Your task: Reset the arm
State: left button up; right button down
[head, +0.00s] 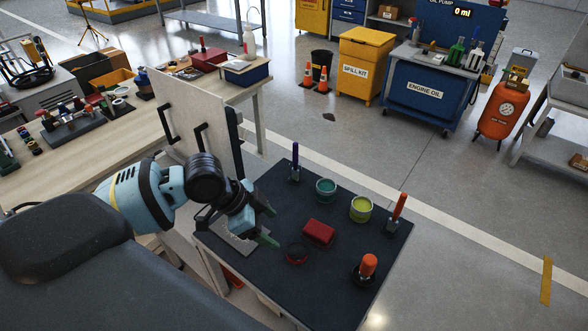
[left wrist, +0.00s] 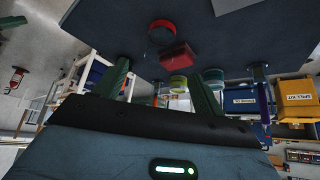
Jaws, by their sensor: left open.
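My left arm comes in from the left over the dark-topped table (head: 262,187). My left gripper (head: 267,225) is open and empty above the table's left part, its green fingers apart. In the left wrist view the two green fingers of the gripper (left wrist: 162,75) also stand apart with nothing between them held. A red block (head: 318,233) and a dark round dish with a red rim (head: 297,252) lie to the right of the gripper, apart from it. They show in the left wrist view as the red block (left wrist: 179,56) and the dish (left wrist: 162,34). My right gripper is not in view.
The table also bears a teal can (head: 326,190), a yellow-green can (head: 361,209), a blue-handled upright tool (head: 295,162) and two orange-handled ones (head: 399,207) (head: 367,268). A pale upright panel (head: 192,118) with black handles stands close behind my arm. Open floor lies to the right.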

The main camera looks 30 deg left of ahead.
pick_arm(q)
jog(key=shift+n+g, duration=0.3)
jog(key=shift+g, duration=0.1)
jog(key=s+d+f, duration=0.1)
jog(key=s+f, duration=0.1)
jog(key=s+d+f, duration=0.4)
jog(key=shift+s+f, duration=0.15)
jog(key=shift+s, duration=0.15)
jog(key=s+a+f+n+g+y, duration=0.1)
jog(key=s+f+n+y, duration=0.2)
jog(key=s, duration=0.9)
jog(key=s+f+n+g+y, duration=0.25)
jog(key=s+n, duration=0.25)
jog(key=s, duration=0.7)
jog(key=w+d+f+t+h+p, duration=0.1)
jog(key=w+d+f+t+h, duration=0.1)
jog(key=w+f+t, duration=0.5)
jog(key=shift+w+d+f+t, duration=0.35)
jog(key=shift+f+t, duration=0.4)
jog(key=shift+t, duration=0.3)
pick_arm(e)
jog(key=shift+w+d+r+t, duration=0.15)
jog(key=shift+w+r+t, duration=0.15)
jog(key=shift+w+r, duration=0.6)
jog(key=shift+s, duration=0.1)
